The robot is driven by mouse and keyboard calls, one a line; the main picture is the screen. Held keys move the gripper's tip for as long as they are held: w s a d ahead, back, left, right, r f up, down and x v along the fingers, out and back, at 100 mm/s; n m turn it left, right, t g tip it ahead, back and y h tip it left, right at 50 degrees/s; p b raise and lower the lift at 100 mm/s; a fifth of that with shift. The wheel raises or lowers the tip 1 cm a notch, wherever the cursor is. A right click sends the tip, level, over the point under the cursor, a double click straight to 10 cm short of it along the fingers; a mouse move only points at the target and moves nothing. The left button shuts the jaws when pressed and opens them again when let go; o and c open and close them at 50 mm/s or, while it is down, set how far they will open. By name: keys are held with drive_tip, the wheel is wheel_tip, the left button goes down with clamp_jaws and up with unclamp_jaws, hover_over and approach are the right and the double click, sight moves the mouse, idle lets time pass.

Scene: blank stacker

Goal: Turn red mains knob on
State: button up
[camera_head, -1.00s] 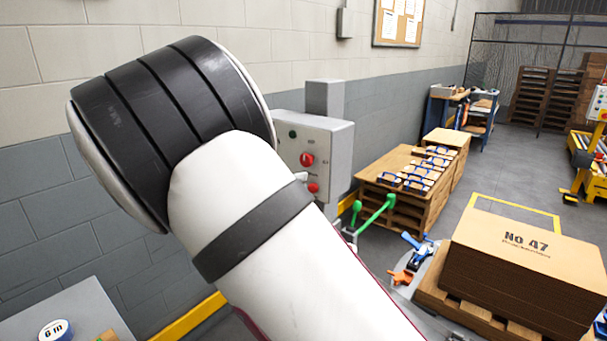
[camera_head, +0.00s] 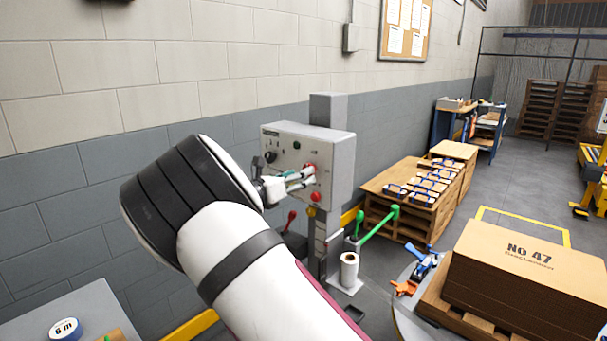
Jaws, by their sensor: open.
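The grey control box (camera_head: 334,149) stands on a post by the wall. The red mains knob (camera_head: 310,167) is on its front face, partly covered by my gripper. My gripper (camera_head: 306,178) is at the panel with its open fingertips at or very close to the knob. I cannot tell whether they touch it or sit around it. A second red button (camera_head: 316,197) is lower on the panel. A black knob (camera_head: 270,157) and a dark green round part (camera_head: 297,146) are on the upper left of the face.
A white roll (camera_head: 349,270) stands near the post. A cardboard stack (camera_head: 520,262) and a pallet of blue-banded parts (camera_head: 380,186) are to the right.

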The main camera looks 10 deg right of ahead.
drive_tip(key=shift+x, duration=1.45)
drive_tip(key=c, duration=1.2)
drive_tip(key=shift+o, duration=0.2)
drive_tip(key=shift+m+b, duration=0.45)
drive_tip(key=shift+m, duration=8.55)
